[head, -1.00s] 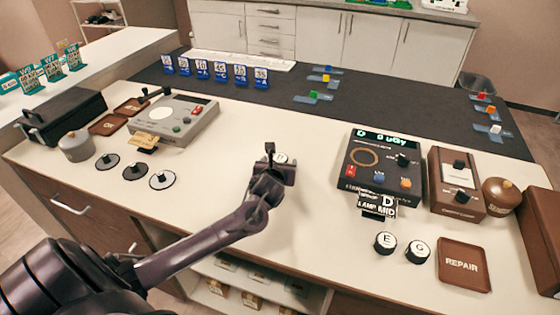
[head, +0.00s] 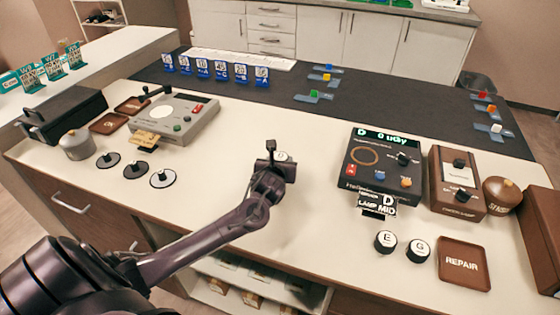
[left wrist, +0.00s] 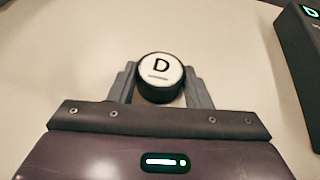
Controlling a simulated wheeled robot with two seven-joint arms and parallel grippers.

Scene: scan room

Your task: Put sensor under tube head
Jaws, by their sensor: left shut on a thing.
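A round black sensor puck with a white top marked D (left wrist: 160,70) sits between the fingers of my left gripper (left wrist: 160,88) in the left wrist view. The fingers are shut on its sides. In the head view the left gripper (head: 279,165) is over the bare middle of the counter, left of a dark meter box (head: 352,177) with an orange ring and a green display. The gripper hides most of the puck there. I cannot tell for sure which part is the tube head. My right gripper is not in view.
Pucks marked E (head: 386,241) and G (head: 420,249) stand near a brown REPAIR tray (head: 464,282). A brown box (head: 457,190) and a brown round pot (head: 501,196) are at right. A grey console (head: 180,124) and several discs are at left. The middle counter is clear.

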